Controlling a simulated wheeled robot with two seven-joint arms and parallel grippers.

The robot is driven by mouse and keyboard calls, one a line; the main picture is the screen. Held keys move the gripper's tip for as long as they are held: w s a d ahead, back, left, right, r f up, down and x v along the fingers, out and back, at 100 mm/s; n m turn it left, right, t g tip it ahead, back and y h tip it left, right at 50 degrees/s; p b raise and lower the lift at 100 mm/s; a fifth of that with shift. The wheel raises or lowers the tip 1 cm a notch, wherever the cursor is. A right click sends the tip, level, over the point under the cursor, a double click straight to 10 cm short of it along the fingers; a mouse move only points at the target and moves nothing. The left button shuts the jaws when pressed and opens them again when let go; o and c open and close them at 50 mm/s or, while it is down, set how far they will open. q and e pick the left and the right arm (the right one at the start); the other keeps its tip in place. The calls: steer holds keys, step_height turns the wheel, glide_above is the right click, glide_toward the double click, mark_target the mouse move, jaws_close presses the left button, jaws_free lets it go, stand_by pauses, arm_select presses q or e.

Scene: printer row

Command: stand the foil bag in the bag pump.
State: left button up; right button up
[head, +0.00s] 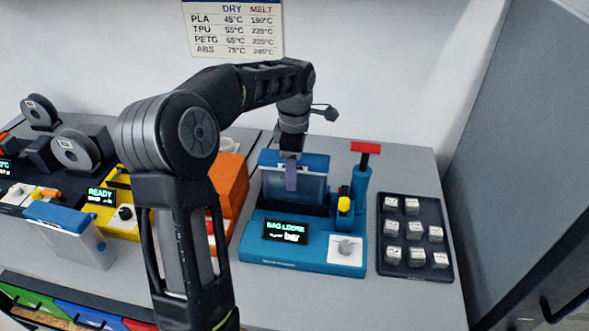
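The foil bag (307,188) is a grey, see-through-looking pouch with a blue top band. It stands upright at the back of the blue bag pump (303,258), its lower edge hidden behind the pump's dark holder. The pump's display (286,231) reads "BAG LOOSE" and "bar" with no number. My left arm comes up from the bottom, left of centre, and its gripper (291,172) points down at the bag's top band. One purplish finger lies across the bag's front; the other is hidden behind it. The gripper looks shut on the bag. My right gripper is not in view.
An orange box (230,178) and another blue-topped grey pouch (75,245) are left.

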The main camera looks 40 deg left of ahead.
arm_select(q)
step_height(320, 180, up, 8)
steer(key=shift+f+p, duration=0.15)
steer(key=shift+p, duration=0.4)
steer(key=shift+a+f, duration=0.1)
stand_by(0.5)
